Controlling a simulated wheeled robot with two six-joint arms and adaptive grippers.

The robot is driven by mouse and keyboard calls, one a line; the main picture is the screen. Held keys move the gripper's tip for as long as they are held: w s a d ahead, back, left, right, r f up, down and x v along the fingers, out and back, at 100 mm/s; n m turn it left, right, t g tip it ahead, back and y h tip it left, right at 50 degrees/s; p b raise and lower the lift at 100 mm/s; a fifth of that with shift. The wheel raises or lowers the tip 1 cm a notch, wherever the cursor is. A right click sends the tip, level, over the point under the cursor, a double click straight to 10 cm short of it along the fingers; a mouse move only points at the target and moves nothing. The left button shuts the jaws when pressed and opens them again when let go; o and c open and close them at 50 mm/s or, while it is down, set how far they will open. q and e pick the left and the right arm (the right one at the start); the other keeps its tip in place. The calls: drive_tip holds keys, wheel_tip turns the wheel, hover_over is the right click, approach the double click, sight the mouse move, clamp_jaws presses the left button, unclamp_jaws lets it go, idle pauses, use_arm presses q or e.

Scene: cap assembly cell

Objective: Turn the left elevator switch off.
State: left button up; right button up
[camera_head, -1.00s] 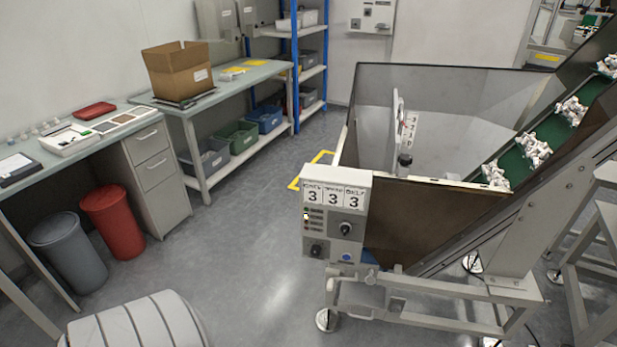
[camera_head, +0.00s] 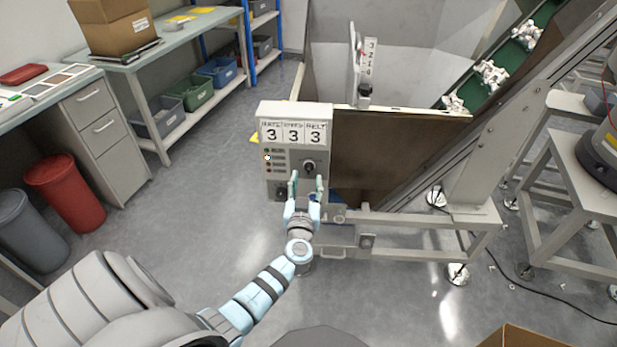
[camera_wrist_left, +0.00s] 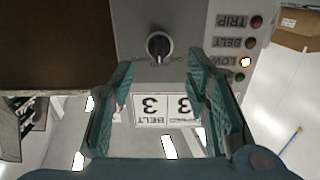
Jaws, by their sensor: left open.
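The control box (camera_head: 272,140) stands on the front corner of the hopper and shows three displays reading 3. A black rotary switch (camera_head: 309,166) is on its right face; the switch also shows in the left wrist view (camera_wrist_left: 159,46), its pointer roughly up and down there. My left gripper (camera_head: 307,182) is open, empty, just in front of this switch. In the wrist view its teal fingers (camera_wrist_left: 160,72) lie either side of and below the switch, apart from it. A second dark knob (camera_head: 281,190) sits lower left. The blue button is partly hidden by the fingers.
Indicator lights (camera_wrist_left: 246,62) run beside the switch, one glowing. The brown hopper (camera_head: 375,155) and green conveyor (camera_head: 490,80) stand right of the box. A steel frame (camera_head: 420,218) is below. Open floor (camera_head: 205,200) lies left, with a red bin (camera_head: 65,185).

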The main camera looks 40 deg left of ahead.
sight(309, 170)
use_arm(q)
drive_tip(key=x, duration=0.1)
drive_tip(key=b+x, duration=0.1)
drive_tip(key=x, duration=0.1)
drive_tip(key=shift+w+a+f, duration=0.15)
drive_tip(key=shift+w+f, duration=0.1)
drive_tip(key=shift+w, duration=0.05)
drive_tip(key=shift+w+a+r, duration=0.15)
drive_tip(key=shift+w+a, duration=0.15)
drive_tip(key=shift+w, duration=0.15)
drive_tip(key=shift+c, duration=0.6)
clamp_jaws()
